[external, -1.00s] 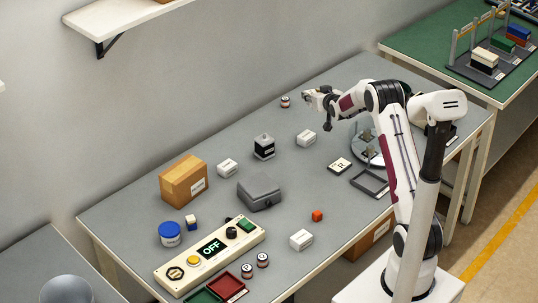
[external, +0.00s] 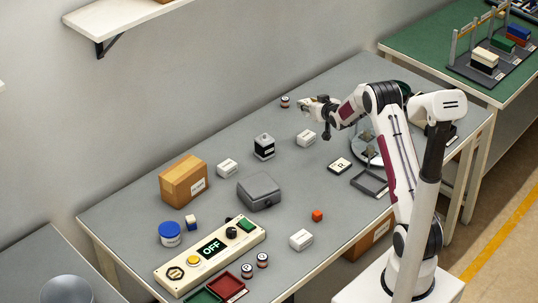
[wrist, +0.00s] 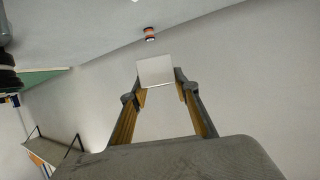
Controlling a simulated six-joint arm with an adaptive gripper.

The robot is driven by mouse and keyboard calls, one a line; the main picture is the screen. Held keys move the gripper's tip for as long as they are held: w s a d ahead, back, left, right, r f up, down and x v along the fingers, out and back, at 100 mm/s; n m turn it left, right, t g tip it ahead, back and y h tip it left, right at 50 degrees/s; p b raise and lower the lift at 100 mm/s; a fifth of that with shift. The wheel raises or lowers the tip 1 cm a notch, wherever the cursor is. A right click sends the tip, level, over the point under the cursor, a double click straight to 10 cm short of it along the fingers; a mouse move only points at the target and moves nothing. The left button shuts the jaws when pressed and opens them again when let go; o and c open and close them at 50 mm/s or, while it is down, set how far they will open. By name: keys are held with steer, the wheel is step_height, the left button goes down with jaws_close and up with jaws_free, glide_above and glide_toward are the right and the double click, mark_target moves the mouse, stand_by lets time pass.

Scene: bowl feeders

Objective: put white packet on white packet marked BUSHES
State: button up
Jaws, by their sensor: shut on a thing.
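My gripper (external: 305,104) is shut on a white packet (wrist: 155,71), which sits between the fingertips in the wrist view. The gripper is raised above the far part of the grey table, behind a white packet on the table (external: 306,138). A second white packet (external: 227,168) lies by the cardboard box, and a third white packet (external: 301,240) lies near the front edge. Each has a dark label too small to read, so I cannot tell which is marked BUSHES.
A black-and-grey block (external: 264,147), a grey case (external: 259,191) and a cardboard box (external: 184,181) stand further left.

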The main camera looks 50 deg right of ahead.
glide_above(308, 136)
steer(key=shift+w+f, duration=0.15)
steer(key=shift+f, duration=2.95)
steer(key=shift+f, duration=1.9)
steer(key=shift+f, duration=0.15)
steer(key=o, duration=1.1)
steer(key=shift+r, duration=0.2)
steer(key=shift+v, duration=6)
steer(key=shift+a, duration=0.1)
